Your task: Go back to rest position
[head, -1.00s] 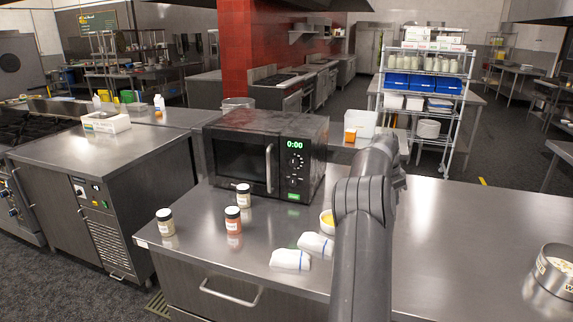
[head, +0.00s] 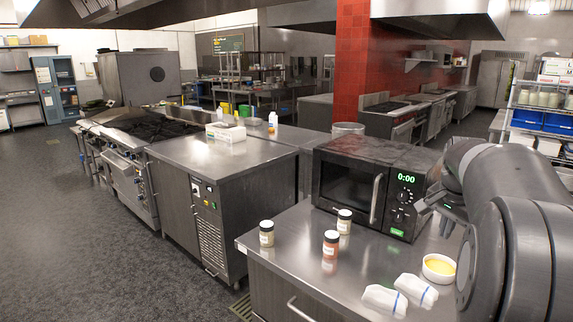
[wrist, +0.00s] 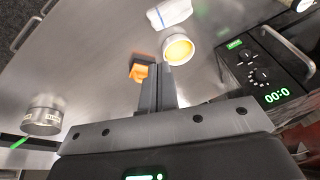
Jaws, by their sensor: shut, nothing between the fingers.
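My gripper (wrist: 160,70) shows in the wrist view with its two fingers together and nothing between them. It is over the steel counter (wrist: 100,60). Beyond the fingertips are a white bowl with yellow contents (wrist: 178,50) and an orange and dark object (wrist: 139,70). In the head view my arm fills the right side, bent, with its far end near the right side of the black microwave (head: 370,190). The fingers cannot be made out clearly there. The bowl (head: 439,268) is on the counter left of the arm.
Three jars, one of them reddish (head: 330,244), stand in front of the microwave. Two folded white cloths (head: 385,299) lie near the counter's front edge. A round metal container (wrist: 42,115) shows in the wrist view. Open floor (head: 85,220) lies at left.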

